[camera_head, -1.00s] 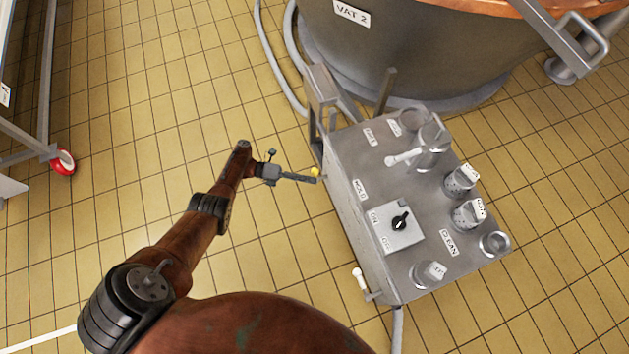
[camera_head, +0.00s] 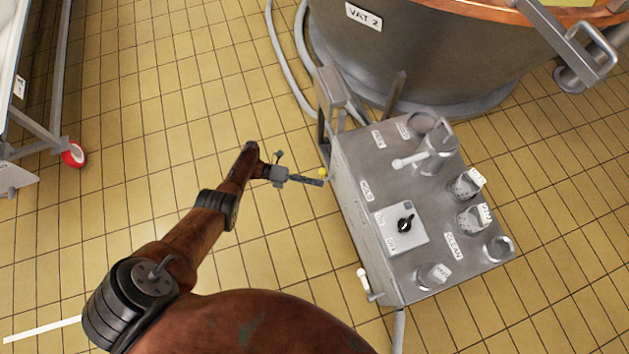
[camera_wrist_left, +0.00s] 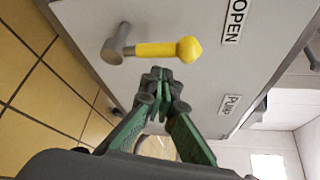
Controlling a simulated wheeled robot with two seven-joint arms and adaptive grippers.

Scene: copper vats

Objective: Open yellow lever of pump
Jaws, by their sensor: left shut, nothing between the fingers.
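The yellow lever (camera_wrist_left: 160,49) sits on a grey pivot on the side face of the pump box. In the left wrist view it lies roughly across the picture, its rounded knob at the right end, near an OPEN label. In the head view only its yellow end (camera_head: 323,172) shows at the box's left side. My left gripper (camera_wrist_left: 158,76) is shut and empty, its fingertips just below the lever in the wrist view; I cannot tell if they touch it. It also shows in the head view (camera_head: 318,182). My right gripper is not in view.
The grey pump box (camera_head: 372,255) has several knobs and a black switch (camera_head: 405,224) on top. A vat (camera_head: 410,60) stands behind it, with hoses (camera_head: 285,60) on the floor. A wheeled rack (camera_head: 42,135) stands at left. Tiled floor between is clear.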

